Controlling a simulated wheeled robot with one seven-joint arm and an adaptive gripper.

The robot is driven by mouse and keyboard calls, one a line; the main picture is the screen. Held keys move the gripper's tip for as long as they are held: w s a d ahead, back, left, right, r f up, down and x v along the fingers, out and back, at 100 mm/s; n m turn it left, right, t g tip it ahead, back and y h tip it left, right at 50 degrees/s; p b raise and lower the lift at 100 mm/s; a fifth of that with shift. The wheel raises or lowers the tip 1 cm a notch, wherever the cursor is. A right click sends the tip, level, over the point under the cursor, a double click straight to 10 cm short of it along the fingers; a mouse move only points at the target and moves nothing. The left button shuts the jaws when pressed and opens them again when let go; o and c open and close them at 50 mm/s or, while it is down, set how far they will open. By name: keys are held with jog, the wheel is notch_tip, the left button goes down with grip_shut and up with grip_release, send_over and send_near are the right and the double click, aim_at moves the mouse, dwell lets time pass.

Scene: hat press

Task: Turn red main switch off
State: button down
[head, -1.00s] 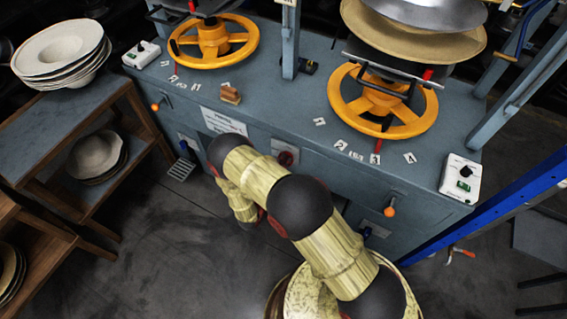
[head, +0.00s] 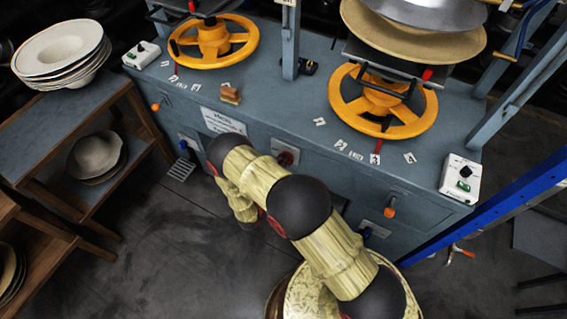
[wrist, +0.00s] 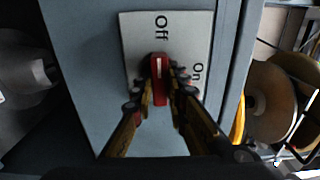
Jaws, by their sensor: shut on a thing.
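The red main switch (wrist: 160,80) sits on a light plate (wrist: 142,35) marked "Off" at the top and "On" at the right of the wrist view. The white mark on its handle points toward "Off". My gripper (wrist: 160,92) has a finger on each side of the red handle and is shut on it. In the head view the red switch (head: 286,156) shows on the cabinet front, just beyond my arm. My arm hides the gripper there.
The blue-grey cabinet (head: 330,175) carries two yellow handwheels (head: 385,128). Orange knobs (head: 389,211) and blue knobs stick out of its front. A wooden shelf with hat stacks (head: 62,48) stands at the left. A blue post is at the right.

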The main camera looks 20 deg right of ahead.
jog(key=c, duration=1.8)
grip_release()
jog(key=shift+o, duration=0.2)
jog(key=shift+a, duration=0.1)
jog(key=v, duration=1.2)
